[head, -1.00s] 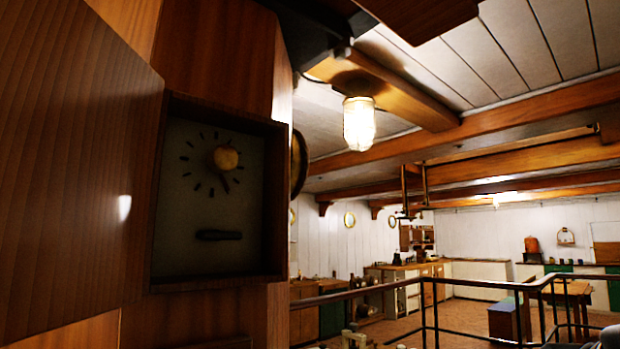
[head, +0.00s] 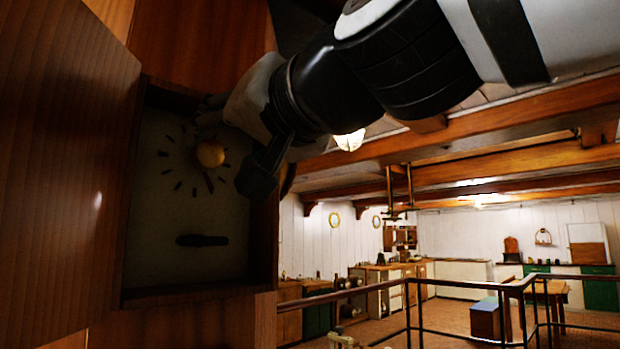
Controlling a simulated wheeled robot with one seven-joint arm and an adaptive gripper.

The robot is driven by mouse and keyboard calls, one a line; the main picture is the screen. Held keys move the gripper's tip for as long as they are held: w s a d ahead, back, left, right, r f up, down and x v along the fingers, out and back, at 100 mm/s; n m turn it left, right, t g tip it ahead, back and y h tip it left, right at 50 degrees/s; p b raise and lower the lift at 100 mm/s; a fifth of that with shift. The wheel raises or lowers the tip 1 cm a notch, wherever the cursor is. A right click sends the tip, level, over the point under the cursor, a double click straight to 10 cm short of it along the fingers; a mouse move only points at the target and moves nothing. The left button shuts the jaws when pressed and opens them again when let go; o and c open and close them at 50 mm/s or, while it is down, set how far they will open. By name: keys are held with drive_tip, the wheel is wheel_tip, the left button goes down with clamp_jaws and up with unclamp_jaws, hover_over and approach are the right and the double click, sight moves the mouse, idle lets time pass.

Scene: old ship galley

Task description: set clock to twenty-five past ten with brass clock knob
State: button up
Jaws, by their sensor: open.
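The clock is a pale dial (head: 165,215) with dark hour marks, set in a dark wooden box on the left. The round brass clock knob (head: 210,154) sits at the middle of the marks. A short dark hand (head: 208,184) points down and slightly right from it. Another hand may be hidden behind the knob or my arm. My gripper (head: 225,150) reaches in from the upper right beside the knob. It is open, with one dark finger to the right of the knob; the other finger is hard to make out. I see no grip on the knob.
The box's open wooden door (head: 70,170) stands on the left. A dark bar (head: 202,240) lies across the lower dial. A metal railing (head: 400,285) runs at the lower right, with the galley room beyond it. A lit lamp (head: 349,140) hangs behind my arm.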

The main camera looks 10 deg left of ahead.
sight(211, 154)
drive_tip(key=p+x, duration=0.1)
drive_tip(key=x, duration=0.6)
drive_tip(key=shift+w+a, duration=0.1)
drive_tip(key=shift+a, duration=0.1)
drive_tip(key=c, duration=1.2)
